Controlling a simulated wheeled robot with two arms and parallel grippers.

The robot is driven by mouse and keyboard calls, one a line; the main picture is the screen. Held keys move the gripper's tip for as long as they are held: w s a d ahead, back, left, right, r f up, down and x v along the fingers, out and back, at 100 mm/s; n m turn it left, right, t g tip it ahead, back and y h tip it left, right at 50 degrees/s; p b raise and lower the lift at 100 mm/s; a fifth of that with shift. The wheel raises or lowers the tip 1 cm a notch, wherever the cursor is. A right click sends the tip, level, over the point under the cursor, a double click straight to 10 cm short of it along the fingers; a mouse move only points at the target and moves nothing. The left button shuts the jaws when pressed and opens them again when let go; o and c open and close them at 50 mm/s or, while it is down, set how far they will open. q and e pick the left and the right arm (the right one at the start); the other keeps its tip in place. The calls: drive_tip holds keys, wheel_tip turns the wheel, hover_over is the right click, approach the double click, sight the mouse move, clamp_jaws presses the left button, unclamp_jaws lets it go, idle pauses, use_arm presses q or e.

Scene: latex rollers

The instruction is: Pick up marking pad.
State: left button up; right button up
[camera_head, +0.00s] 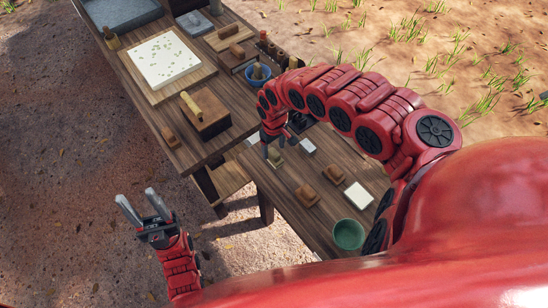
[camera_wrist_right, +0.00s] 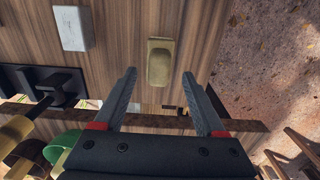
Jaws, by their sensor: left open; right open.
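A small tan block with a raised rim or grip (camera_wrist_right: 158,62) lies on the wooden table, between and just beyond the fingertips of my right gripper (camera_wrist_right: 159,75). It looks like the marking pad, though I cannot be sure. In the head view a small tan-green piece (camera_head: 275,158) shows just below my right gripper (camera_head: 273,147), which points down at the lower table. The right gripper is open and empty, with the block not between its fingers. My left gripper (camera_head: 138,203) is open and empty, over the ground left of the tables.
A white block (camera_wrist_right: 72,28) lies left of the tan block. The lower table (camera_head: 290,212) also holds brown blocks (camera_head: 306,195), a white pad (camera_head: 358,196) and a green bowl (camera_head: 349,234). A higher table with a white board (camera_head: 168,58) and a blue bowl (camera_head: 258,75) adjoins it.

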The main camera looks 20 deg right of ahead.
sight(274, 152)
drive_tip(key=shift+d+f, duration=0.1)
drive_tip(key=shift+f, duration=1.6)
clamp_jaws()
